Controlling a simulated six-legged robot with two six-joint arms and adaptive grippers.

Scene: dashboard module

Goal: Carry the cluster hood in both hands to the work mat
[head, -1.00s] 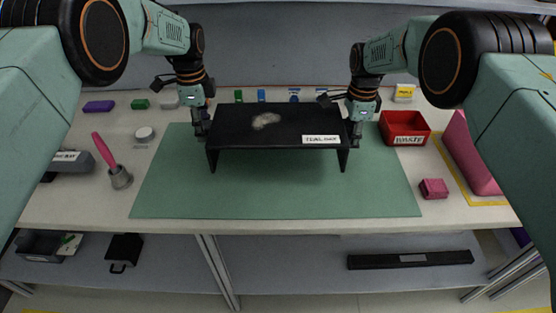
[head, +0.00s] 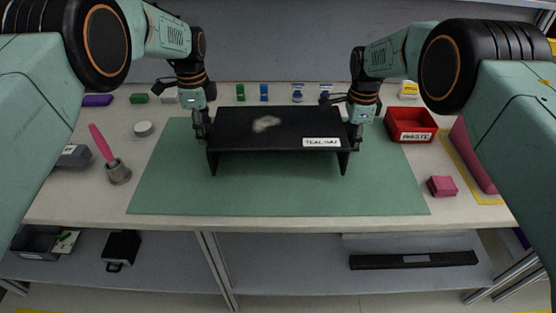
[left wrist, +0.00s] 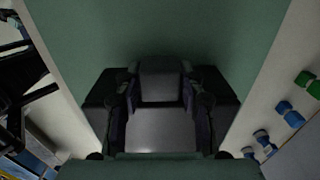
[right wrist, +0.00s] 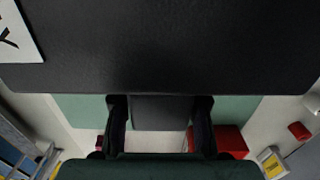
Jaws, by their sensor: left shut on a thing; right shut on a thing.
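The cluster hood (head: 275,135) is a black, bench-shaped cover with a pale smudge on top and a white label at its front right. It is level over the green work mat (head: 280,195), its two side legs pointing down. I cannot tell whether the legs touch the mat. My left gripper (head: 201,132) is shut on the hood's left end, and my right gripper (head: 356,136) on its right end. In the right wrist view the hood's black top (right wrist: 170,45) fills the upper part, beyond my fingers (right wrist: 160,112). The left wrist view shows my fingers (left wrist: 162,85) over the mat.
A red waste bin (head: 410,137) and a pink block (head: 442,186) stand right of the mat. Several small coloured parts line the back. The mat's front is clear.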

